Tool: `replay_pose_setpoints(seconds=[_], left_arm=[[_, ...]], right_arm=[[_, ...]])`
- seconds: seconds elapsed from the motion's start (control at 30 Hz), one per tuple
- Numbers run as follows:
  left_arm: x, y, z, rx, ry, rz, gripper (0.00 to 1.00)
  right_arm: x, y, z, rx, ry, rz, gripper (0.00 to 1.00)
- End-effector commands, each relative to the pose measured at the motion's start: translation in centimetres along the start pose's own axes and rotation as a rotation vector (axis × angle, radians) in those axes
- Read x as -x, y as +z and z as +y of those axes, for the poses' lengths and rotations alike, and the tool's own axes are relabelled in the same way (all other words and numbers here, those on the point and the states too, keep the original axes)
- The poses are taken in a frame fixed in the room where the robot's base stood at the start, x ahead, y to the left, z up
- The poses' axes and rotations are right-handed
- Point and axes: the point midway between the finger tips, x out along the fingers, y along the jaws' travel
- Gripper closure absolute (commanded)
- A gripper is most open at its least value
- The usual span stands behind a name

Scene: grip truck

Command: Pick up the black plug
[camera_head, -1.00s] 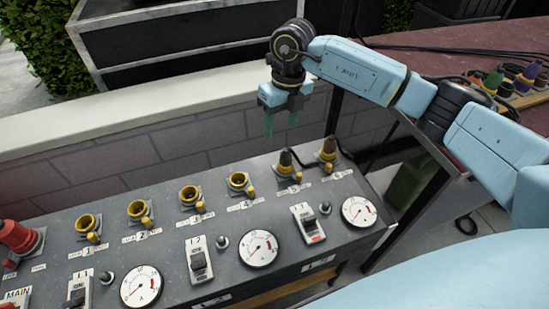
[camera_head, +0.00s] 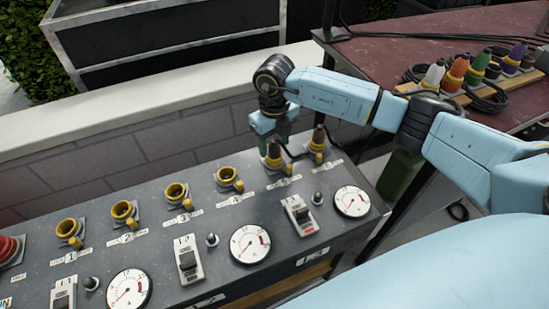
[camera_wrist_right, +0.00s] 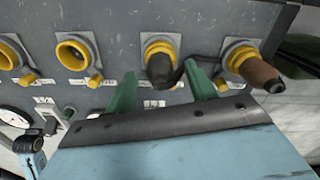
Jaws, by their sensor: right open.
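The black plug (camera_head: 273,156) sits in a yellow-ringed socket near the right end of the grey panel. In the right wrist view the black plug (camera_wrist_right: 160,68) lies between my two green fingertips, which are apart on either side of it. My right gripper (camera_head: 271,136) is open just behind and above the plug; its fingertips are partly hidden in the head view. The right wrist view also shows the gripper (camera_wrist_right: 162,84) open with nothing clamped. Contact with the plug cannot be told.
A brown plug (camera_head: 319,140) sits in the socket to the right, close beside my gripper. Cables run from the plugs. Several empty yellow sockets (camera_head: 176,193) line the panel (camera_head: 150,240) to the left. A red table (camera_head: 390,55) with a rack of coloured plugs stands right.

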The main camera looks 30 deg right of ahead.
Motion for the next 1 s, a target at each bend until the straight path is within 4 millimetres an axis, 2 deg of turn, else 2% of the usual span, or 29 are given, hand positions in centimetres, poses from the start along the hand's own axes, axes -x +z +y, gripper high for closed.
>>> replay_pose_setpoints(seconds=[0.03,0.13,0.43,0.8,0.83,1.0], left_arm=[[0.2,-0.3,0.3,0.001,0.004,0.005,0.63],[0.8,-0.8,0.5,0.001,0.007,0.008,0.63],[1.1,-0.9,0.7,0.001,0.009,0.008,0.63],[1.1,-0.9,0.7,0.001,0.009,0.008,0.63],[1.1,-0.9,0.7,0.001,0.009,0.008,0.63],[1.1,-0.9,0.7,0.0,0.009,0.008,0.63]], right_arm=[[-0.9,0.0,0.0,-0.001,0.001,0.003,0.45],[-1.8,0.0,0.0,0.0,0.001,0.0,0.45],[-2.0,0.0,0.0,0.0,0.001,-0.001,0.45],[-2.0,0.0,0.0,0.0,0.001,-0.001,0.93],[-2.0,0.1,0.0,0.0,0.001,-0.001,0.96],[-2.0,0.1,0.0,0.0,0.001,-0.001,0.96]])
